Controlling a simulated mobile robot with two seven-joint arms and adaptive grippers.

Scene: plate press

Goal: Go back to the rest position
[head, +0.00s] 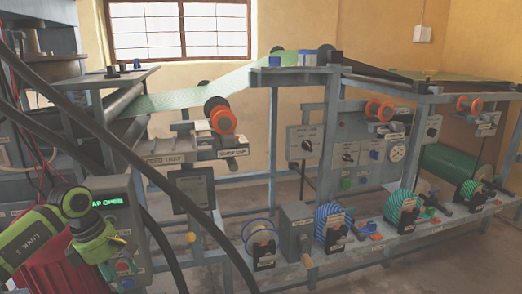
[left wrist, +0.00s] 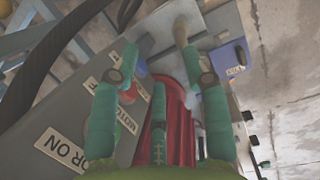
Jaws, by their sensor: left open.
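My left arm, green with black joints, comes in at the lower left of the head view. Its gripper (head: 106,248) is in front of a grey control box (head: 133,222) with a lit green display (head: 108,203). In the left wrist view the teal fingers of the left gripper (left wrist: 157,52) are spread apart with nothing held between them. The grey box face with its motor labels (left wrist: 65,148), a blue button (left wrist: 140,68) and a red button (left wrist: 130,92) lies beside the left finger. My right gripper is not in view.
A red ribbed housing (head: 50,270) stands below the left arm; it also shows between the fingers in the left wrist view (left wrist: 176,105). Thick dark hoses (head: 190,190) cross in front. A blue-grey machine frame with reels (head: 333,225) fills the middle and right. Bare floor lies lower right.

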